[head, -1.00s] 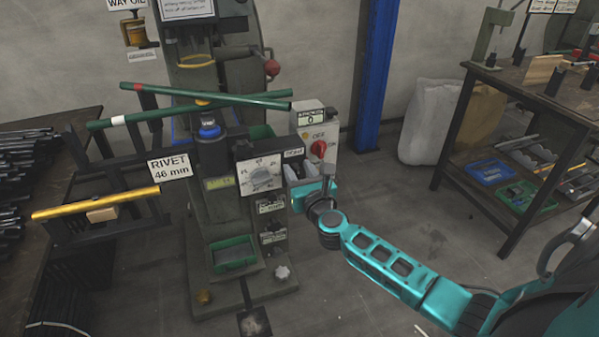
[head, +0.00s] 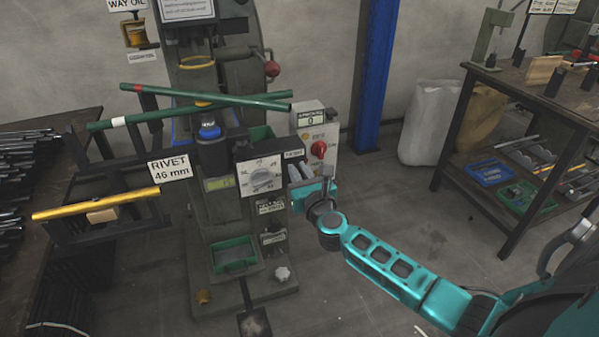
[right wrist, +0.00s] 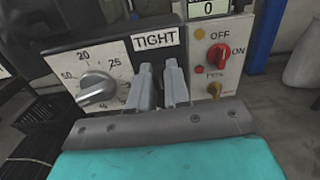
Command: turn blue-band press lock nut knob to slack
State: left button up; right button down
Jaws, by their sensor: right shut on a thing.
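The blue-band press (head: 211,160) stands left of centre in the head view, with a blue ring near its top. Its front panel carries a round dial (head: 262,178), which also shows in the right wrist view (right wrist: 96,90). A small label reading TIGHT (right wrist: 155,40) is to the right of the dial. My right gripper (right wrist: 160,80) is at the panel just below this label, fingers pointing at it. It is shut on the lock nut knob, which the fingers hide. In the head view the right gripper (head: 304,172) covers the panel's right end. My left gripper is out of view.
A grey switch box (head: 316,135) with a red switch is just right of my right gripper. Green bars and a yellow bar (head: 95,203) stick out on the left. A RIVET 46 mm sign (head: 170,167) hangs there. Floor on the right is clear up to the shelf table (head: 450,150).

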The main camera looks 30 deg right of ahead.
pick_arm(q)
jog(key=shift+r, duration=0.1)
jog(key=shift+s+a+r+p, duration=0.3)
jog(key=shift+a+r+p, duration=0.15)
jog(key=shift+p, duration=0.75)
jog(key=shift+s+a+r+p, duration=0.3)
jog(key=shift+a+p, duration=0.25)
jog(key=shift+p, duration=0.65)
pick_arm(e)
jog(key=shift+w+a+f+n, duration=0.1)
jog(key=shift+a+f+n, duration=0.15)
jog(key=shift+n, duration=2.7)
jog(key=shift+w+a+f+n, duration=0.1)
jog(key=shift+a+f+n, duration=0.2)
jog(key=shift+n, duration=2.7)
jog(key=shift+a+f+n, duration=0.2)
jog(key=shift+f+n, duration=0.05)
jog(key=shift+n, duration=2.7)
jog(key=c, duration=1.1)
grip_release()
